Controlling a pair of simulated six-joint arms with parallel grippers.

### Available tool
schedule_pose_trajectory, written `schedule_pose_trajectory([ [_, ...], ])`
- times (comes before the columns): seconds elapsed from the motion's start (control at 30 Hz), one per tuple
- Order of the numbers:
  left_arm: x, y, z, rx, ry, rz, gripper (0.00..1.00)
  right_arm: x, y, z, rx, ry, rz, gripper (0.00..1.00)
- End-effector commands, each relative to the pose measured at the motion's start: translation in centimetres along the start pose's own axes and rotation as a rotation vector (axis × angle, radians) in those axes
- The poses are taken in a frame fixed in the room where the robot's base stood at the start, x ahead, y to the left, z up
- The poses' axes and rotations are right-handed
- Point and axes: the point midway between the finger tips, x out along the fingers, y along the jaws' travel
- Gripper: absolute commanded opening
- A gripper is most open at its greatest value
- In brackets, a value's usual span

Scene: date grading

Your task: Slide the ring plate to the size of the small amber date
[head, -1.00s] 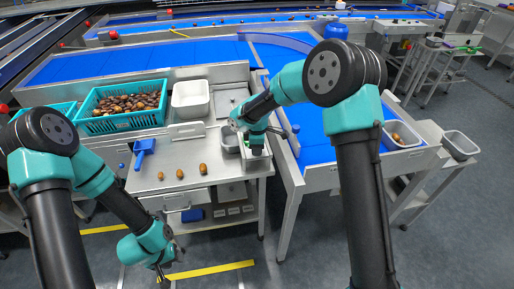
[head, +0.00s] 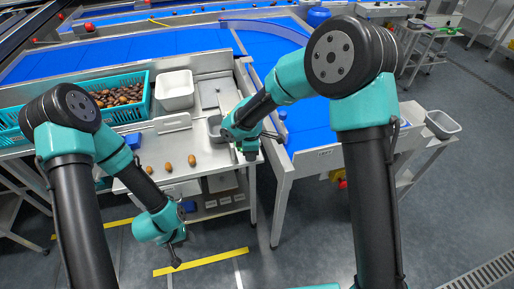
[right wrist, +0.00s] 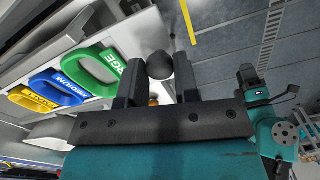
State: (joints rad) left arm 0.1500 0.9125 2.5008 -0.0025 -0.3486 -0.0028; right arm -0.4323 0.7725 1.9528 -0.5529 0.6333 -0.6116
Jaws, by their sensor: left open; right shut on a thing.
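Three brown dates lie in a row on the steel bench in the head view: left (head: 148,171), middle (head: 168,168) and right (head: 192,160). The left one looks smallest; I cannot tell which is amber. My right gripper (head: 250,153) is low at the bench's right end. In the right wrist view, its fingers (right wrist: 157,84) are shut on a dark round knob (right wrist: 160,66). Beside it are a green ring (right wrist: 97,68) ending in "RGE", a blue ring (right wrist: 62,86) marked "MEDIUM" and a yellow ring (right wrist: 32,98). My left gripper (head: 176,258) is open, empty, before the bench.
A teal crate of dates (head: 122,98) and a white tub (head: 176,90) stand at the back of the bench. A blue conveyor (head: 310,125) runs on the right.

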Motion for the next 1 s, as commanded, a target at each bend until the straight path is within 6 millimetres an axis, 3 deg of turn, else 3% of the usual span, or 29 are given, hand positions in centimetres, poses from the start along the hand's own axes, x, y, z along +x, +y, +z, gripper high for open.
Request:
schedule_pose_trajectory([
  [0.17, 0.0, 0.0, 0.0, 0.0, 0.0, 0.0, 0.43, 0.1, -0.5, 0.2, 0.002, -0.008, -0.013, 0.0],
  [0.2, 0.0, 0.0, 0.0, 0.0, 0.0, 0.0, 0.43, 0.1, -0.6, 0.2, 0.002, -0.009, -0.014, 0.3],
  [0.47, 0.0, 0.0, 0.0, 0.0, 0.0, 0.0, 0.43, 0.1, -0.4, 0.2, 0.002, -0.007, -0.012, 0.55],
  [0.77, 0.0, 0.0, 0.0, 0.0, 0.0, 0.0, 0.43, -0.1, -0.3, 0.2, 0.002, -0.005, -0.008, 0.55],
  [1.0, 0.0, 0.0, 0.0, 0.0, 0.0, 0.0, 0.43, -2.3, -0.2, 0.1, 0.002, -0.004, -0.005, 0.55],
])
